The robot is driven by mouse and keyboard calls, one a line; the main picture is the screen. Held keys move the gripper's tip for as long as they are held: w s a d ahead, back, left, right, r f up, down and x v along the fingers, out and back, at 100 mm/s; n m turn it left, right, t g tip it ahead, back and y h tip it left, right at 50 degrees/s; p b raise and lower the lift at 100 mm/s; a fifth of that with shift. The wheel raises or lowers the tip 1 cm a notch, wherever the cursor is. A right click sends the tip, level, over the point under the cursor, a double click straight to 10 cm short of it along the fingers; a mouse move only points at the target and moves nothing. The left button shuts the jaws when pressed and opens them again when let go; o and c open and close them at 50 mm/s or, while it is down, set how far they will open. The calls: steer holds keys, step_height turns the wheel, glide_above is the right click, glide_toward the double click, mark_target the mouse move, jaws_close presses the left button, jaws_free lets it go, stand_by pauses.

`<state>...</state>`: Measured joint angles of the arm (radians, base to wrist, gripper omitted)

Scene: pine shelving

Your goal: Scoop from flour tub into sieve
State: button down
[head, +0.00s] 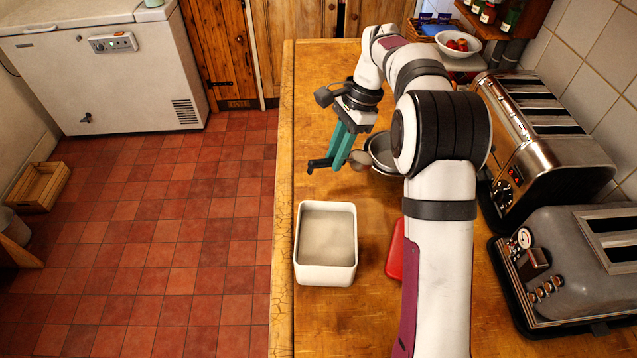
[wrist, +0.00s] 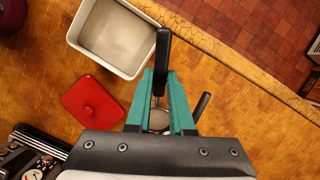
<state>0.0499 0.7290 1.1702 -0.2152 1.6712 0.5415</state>
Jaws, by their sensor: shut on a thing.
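The white flour tub (head: 353,268) stands open near the counter's left edge with pale flour inside; its near-white rim also shows in the wrist view (wrist: 72,38). My gripper (head: 341,148) has teal fingers shut on the scoop, whose black handle (head: 319,164) sticks out to the left. In the wrist view the handle (wrist: 163,50) stands between the fingertips, and a round metal bowl shows below. I cannot tell whether the scoop holds flour. The grey metal sieve (head: 378,158) is right beside the scoop, partly hidden by my arm. A second black handle (wrist: 202,106) shows right of the fingers.
A red lid (head: 396,252) lies right of the tub, partly behind my arm. Two toasters, one chrome (head: 530,140) and one grey (head: 565,270), line the right side. A white bowl of fruit (head: 458,42) stands at the back. The counter's left edge drops to the tiled floor.

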steer(key=w+d+f+n+t, duration=0.1)
steer(key=w+d+f+n, duration=0.1)
steer(key=w+d, duration=0.1)
steer(key=w+d+f+n+t, duration=0.2)
steer(key=w+d, duration=0.1)
steer(key=d, duration=0.2)
steer(key=w+d+f+n+t+y, duration=0.1)
steer(key=w+d+n, duration=0.1)
steer(key=w+d, duration=0.1)
steer(key=shift+d+f+t, duration=0.4)
steer(key=shift+d, duration=0.25)
steer(key=shift+a+y, duration=0.1)
steer(key=shift+y, duration=0.2)
steer(key=t+y, duration=0.2)
steer(key=y, duration=0.1)
steer(key=s+d+t+y, duration=0.1)
steer(key=t+y, duration=0.1)
steer(key=y, duration=0.1)
steer(key=d+t+y, duration=0.1)
steer(key=t+y, duration=0.1)
steer(key=y, duration=0.1)
steer(key=shift+s+d+r+t, duration=0.15)
steer(key=shift+s+d+t, duration=0.05)
steer(key=shift+s+t, duration=0.1)
